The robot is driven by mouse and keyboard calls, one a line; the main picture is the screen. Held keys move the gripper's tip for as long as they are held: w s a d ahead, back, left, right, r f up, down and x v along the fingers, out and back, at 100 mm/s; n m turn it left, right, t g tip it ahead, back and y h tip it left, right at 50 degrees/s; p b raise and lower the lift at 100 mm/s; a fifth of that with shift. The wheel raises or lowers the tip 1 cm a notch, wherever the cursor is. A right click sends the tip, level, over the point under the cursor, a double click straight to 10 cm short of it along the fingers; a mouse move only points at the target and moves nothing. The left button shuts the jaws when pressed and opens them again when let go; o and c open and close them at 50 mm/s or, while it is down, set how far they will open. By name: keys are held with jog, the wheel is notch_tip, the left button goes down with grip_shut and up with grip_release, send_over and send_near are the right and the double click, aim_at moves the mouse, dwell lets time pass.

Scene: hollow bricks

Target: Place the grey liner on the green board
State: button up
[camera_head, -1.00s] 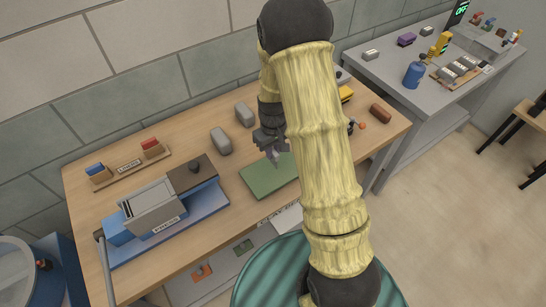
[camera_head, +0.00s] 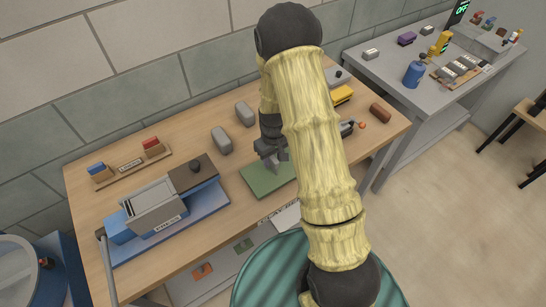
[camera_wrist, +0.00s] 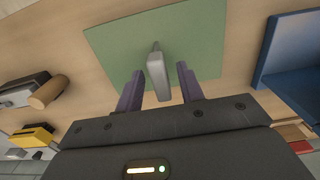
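The green board (camera_head: 262,183) lies flat on the wooden table; it fills the upper middle of the wrist view (camera_wrist: 110,45). The grey liner (camera_wrist: 157,72) is a narrow grey piece over the board, between my gripper's two purple fingers, with a visible gap on each side. It looks upright; I cannot tell for certain whether its far end touches the board. My gripper (camera_wrist: 160,82) is open around the liner, low over the board. In the head view my gripper (camera_head: 271,163) points down at the board, and my arm hides the board's right part.
A blue-based press (camera_head: 160,208) stands left of the board. Two grey rounded blocks (camera_head: 221,140) (camera_head: 245,114) lie behind it. A small rack (camera_head: 130,163) with blue and red pieces is at the back left. A brown cylinder (camera_head: 380,113) and a yellow item (camera_head: 342,94) are at the right.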

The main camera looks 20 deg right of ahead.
aim_at(273, 158)
notch_tip(273, 158, up, 12)
jog(key=b, duration=0.2)
jog(key=shift+r+b, duration=0.15)
jog(key=shift+b, duration=0.15)
dwell(0.3)
dwell(0.4)
jog(key=s+r+m+t, duration=0.2)
jog(key=s+r, duration=0.3)
jog(key=s, duration=0.9)
jog(key=shift+s+m+t, duration=0.15)
jog(key=shift+m+t, duration=0.15)
jog(key=shift+m, duration=0.5)
jog(key=shift+r, duration=0.1)
jog(key=shift+d, duration=0.1)
